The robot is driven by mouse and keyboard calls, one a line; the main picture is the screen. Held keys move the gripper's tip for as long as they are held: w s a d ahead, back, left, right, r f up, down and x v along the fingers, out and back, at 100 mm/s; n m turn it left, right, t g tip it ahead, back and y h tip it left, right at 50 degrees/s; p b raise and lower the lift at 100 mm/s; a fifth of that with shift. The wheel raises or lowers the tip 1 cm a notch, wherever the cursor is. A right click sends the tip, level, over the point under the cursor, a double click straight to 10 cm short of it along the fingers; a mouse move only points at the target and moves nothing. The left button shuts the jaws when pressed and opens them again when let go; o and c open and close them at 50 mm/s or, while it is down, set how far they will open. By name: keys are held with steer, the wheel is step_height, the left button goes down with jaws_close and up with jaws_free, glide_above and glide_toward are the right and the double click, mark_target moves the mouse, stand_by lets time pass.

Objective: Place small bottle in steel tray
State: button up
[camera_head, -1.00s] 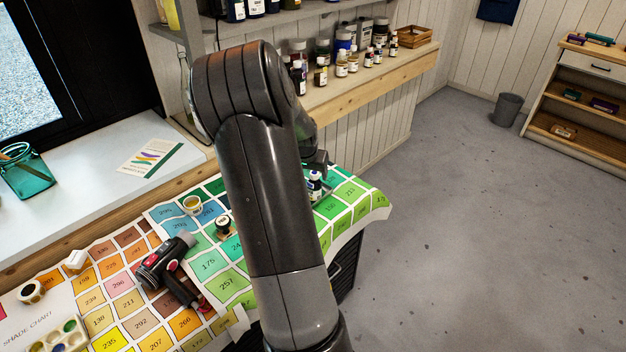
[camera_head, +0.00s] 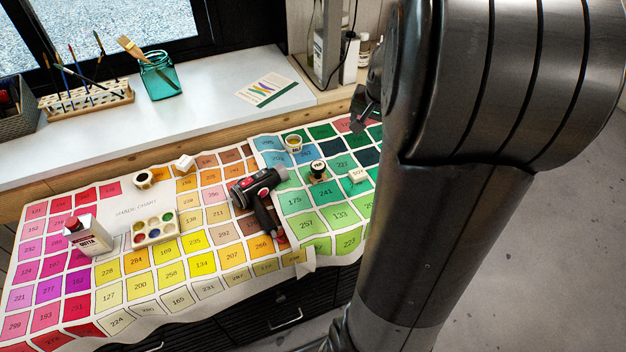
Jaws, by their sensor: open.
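My gripper (camera_head: 364,108) shows only in part, as dark fingers at the left edge of my arm, above the far right of the shade chart. It is open, and I see nothing between the visible fingers. The small bottle is not visible now; my arm covers the right side of the chart. I cannot make out a steel tray in this view. A larger white container with a red cap (camera_head: 88,236) stands upright at the left of the chart.
On the shade chart (camera_head: 125,215) lie a black and red power tool (camera_head: 262,190), a paint palette (camera_head: 154,229), a stamp (camera_head: 318,170), a white block (camera_head: 357,176) and small cups. A teal jar (camera_head: 160,78) and brush rack (camera_head: 88,101) stand on the sill.

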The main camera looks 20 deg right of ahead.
steer(key=s+a+r+n, duration=0.4)
steer(key=s+a, duration=0.5)
steer(key=a, duration=0.2)
steer(key=s+a+r+n+t+y, duration=0.1)
steer(key=s+a+r+n, duration=0.3)
steer(key=s+a, duration=0.5)
steer(key=a, duration=0.2)
steer(key=shift+s+a+r+n+y, duration=0.15)
steer(key=shift+a+n+y, duration=0.15)
steer(key=shift+a+n, duration=0.1)
